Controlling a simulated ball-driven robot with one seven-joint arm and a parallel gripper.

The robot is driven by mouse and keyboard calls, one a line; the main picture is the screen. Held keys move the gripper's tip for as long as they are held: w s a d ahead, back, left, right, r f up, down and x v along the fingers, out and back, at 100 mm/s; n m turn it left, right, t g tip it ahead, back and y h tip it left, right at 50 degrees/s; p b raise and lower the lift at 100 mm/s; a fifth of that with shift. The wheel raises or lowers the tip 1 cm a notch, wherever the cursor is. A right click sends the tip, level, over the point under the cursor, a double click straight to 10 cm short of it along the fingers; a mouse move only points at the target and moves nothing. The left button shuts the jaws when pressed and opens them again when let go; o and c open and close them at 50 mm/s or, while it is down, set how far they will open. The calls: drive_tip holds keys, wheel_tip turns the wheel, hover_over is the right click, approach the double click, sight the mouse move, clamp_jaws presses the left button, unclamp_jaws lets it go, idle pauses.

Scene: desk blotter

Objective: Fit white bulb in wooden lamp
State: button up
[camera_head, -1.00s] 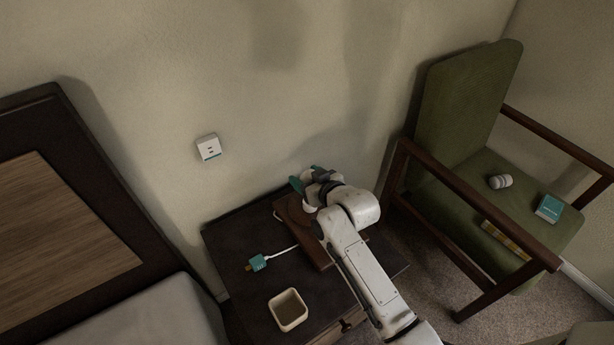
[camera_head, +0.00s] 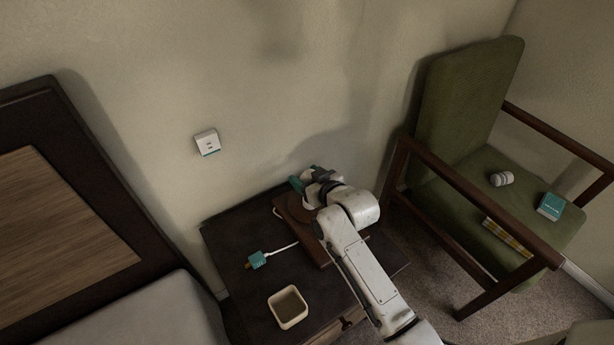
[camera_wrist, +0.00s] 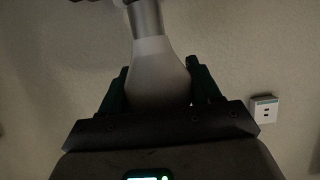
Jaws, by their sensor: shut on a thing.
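The white bulb (camera_wrist: 158,72) is between the dark green fingers of my gripper (camera_wrist: 158,88) in the wrist view, and the gripper is shut on it. The bulb's narrow end points up in that picture toward a grey metallic cylinder (camera_wrist: 147,20); I cannot tell whether this is its cap or a socket. In the head view my gripper (camera_head: 306,183) is over the back of the dark nightstand. The brown wooden lamp base (camera_head: 314,249) lies below it, partly hidden by my arm. The rest of the lamp is mostly hidden there.
A teal plug (camera_head: 257,261) on a white cord and a beige square bin (camera_head: 288,308) stand on the nightstand (camera_head: 235,238). A white wall outlet (camera_head: 207,143) is above it. A green armchair (camera_head: 462,108) on the right holds several small items. A bed is at left.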

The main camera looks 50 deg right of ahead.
drive_tip(key=shift+f+b, duration=1.05)
drive_tip(key=shift+f, duration=0.55)
drive_tip(key=o, duration=1)
drive_tip(key=shift+r, duration=0.1)
drive_tip(key=p+v, duration=0.1)
drive_tip(key=v, duration=1)
drive_tip(key=shift+w, duration=0.1)
